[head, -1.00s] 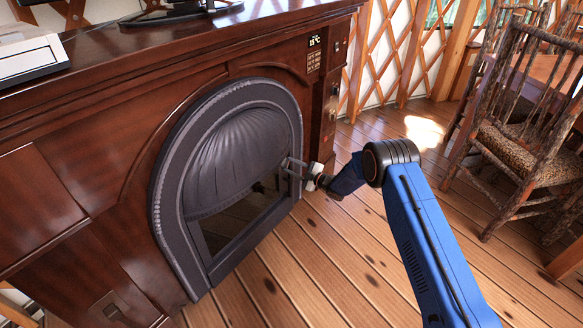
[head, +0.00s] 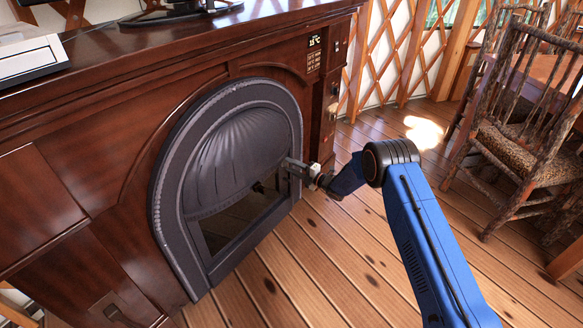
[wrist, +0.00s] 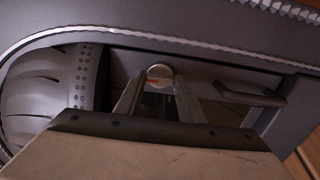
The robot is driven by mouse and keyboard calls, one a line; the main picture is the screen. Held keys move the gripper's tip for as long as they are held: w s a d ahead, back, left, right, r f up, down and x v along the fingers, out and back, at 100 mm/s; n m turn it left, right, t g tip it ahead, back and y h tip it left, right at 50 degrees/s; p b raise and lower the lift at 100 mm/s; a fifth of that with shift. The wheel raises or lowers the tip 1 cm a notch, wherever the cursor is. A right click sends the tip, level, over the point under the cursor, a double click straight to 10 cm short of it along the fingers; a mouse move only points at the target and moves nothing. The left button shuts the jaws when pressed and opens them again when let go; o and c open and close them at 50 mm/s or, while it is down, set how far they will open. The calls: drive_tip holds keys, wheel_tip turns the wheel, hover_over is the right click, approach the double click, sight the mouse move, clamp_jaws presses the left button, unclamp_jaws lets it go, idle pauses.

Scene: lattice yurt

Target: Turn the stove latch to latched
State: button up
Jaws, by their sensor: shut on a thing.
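The stove (head: 172,205) is a dark grey arched front with a ribbed upper panel and a dark glass pane below, set in a brown wooden surround. In the wrist view the stove latch (wrist: 159,74) is a small round pale knob with an orange-red mark on its face. My gripper (head: 288,166) is at the right side of the stove front. In the wrist view my gripper (wrist: 159,82) has its two fingertips closed on either side of the knob. The knob is hidden behind the fingers in the head view.
A dark bar handle (wrist: 250,96) sticks out just right of the knob in the wrist view. A small display panel (head: 314,50) is on the surround's upper right. Log chairs (head: 520,140) stand at the right. The plank floor (head: 290,270) before the stove is clear.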

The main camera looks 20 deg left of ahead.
idle(0.4)
drive_tip(key=o, duration=1)
drive_tip(key=shift+o, duration=0.2)
drive_tip(key=v, duration=1.7)
drive_tip(key=shift+s+d, duration=0.15)
